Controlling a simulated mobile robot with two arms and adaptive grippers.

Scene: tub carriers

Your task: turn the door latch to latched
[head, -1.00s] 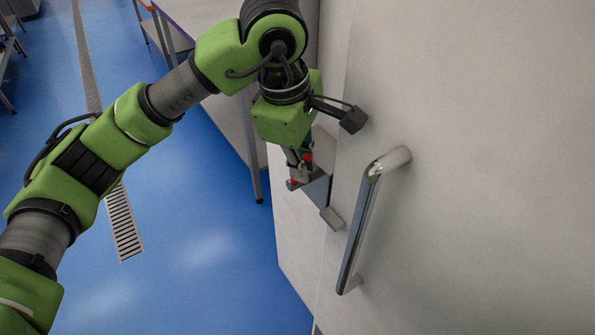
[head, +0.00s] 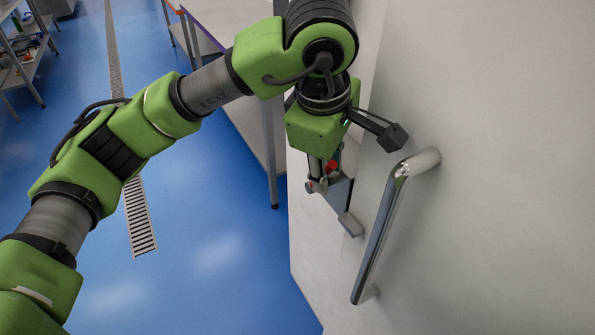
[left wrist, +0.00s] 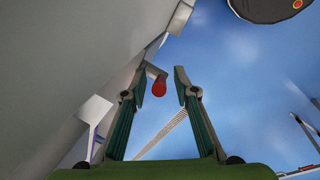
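The door latch shows a red knob (head: 331,167) beside a grey metal plate (head: 341,190) at the door's left edge. In the left wrist view the red knob (left wrist: 159,88) lies between the two finger lines, near the tips. My left gripper (head: 317,184) is at the latch, pointing down along the door edge, and partly hides it. In the left wrist view my left gripper (left wrist: 158,75) has its fingers apart, with gaps visible beside the knob. I cannot tell whether a finger touches it. My right gripper is in neither view.
A long chrome pull handle (head: 378,230) stands out from the pale door (head: 490,200), close to the right of my left gripper. A metal table (head: 232,20) stands behind. Blue floor (head: 215,220) with a drain grate (head: 139,215) is open at left.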

